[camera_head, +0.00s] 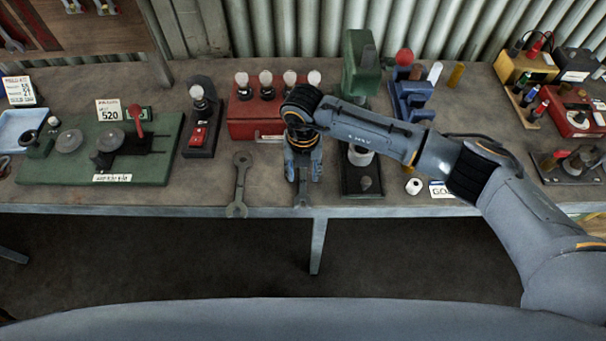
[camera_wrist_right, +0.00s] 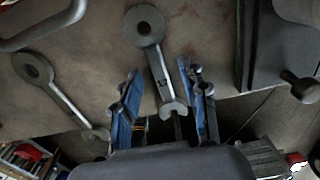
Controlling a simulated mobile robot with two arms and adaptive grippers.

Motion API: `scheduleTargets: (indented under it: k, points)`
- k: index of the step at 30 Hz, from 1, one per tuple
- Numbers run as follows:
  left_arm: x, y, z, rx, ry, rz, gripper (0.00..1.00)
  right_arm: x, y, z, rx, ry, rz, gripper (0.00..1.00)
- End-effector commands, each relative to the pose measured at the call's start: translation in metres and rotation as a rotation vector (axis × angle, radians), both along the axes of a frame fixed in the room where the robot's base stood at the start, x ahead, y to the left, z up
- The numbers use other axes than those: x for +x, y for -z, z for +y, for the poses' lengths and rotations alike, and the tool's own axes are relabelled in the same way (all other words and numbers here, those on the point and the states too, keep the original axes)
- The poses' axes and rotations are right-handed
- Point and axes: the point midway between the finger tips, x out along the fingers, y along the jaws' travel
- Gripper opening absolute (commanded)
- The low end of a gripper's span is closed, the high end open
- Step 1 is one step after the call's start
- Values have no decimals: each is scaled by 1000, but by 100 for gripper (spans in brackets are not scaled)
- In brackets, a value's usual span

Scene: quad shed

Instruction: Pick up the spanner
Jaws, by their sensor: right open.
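A grey metal spanner (camera_wrist_right: 156,68) lies on the bench between the two blue fingers of my right gripper in the right wrist view. Its ring end points up the picture and its forked end is near the palm. In the head view only its lower end (camera_head: 303,200) shows below my right gripper (camera_head: 303,176), which points down over it. My right gripper (camera_wrist_right: 161,105) is open, with a gap visible on each side of the spanner. A second grey spanner (camera_head: 240,185) lies to the left, and also shows in the right wrist view (camera_wrist_right: 64,98). My left gripper is not in view.
The bench (camera_head: 205,188) ends just below the spanners. A red box (camera_head: 248,115) with several pale knobs stands behind them. A green board (camera_head: 160,150) lies left.

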Motion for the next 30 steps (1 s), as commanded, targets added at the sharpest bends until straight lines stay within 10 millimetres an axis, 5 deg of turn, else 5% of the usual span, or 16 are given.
scheduleTargets:
  k: [5, 12, 23, 30]
  points:
    - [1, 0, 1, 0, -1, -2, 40, 0, 1, 0, 0, -1, -1, 43]
    - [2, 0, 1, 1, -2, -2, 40, 0, 0, 0, 0, 0, 0, 0]
    - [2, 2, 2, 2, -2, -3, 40, 1, -1, 0, 1, 0, -1, 0]
    - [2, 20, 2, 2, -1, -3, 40, 2, -18, 0, 2, -1, -6, 0]
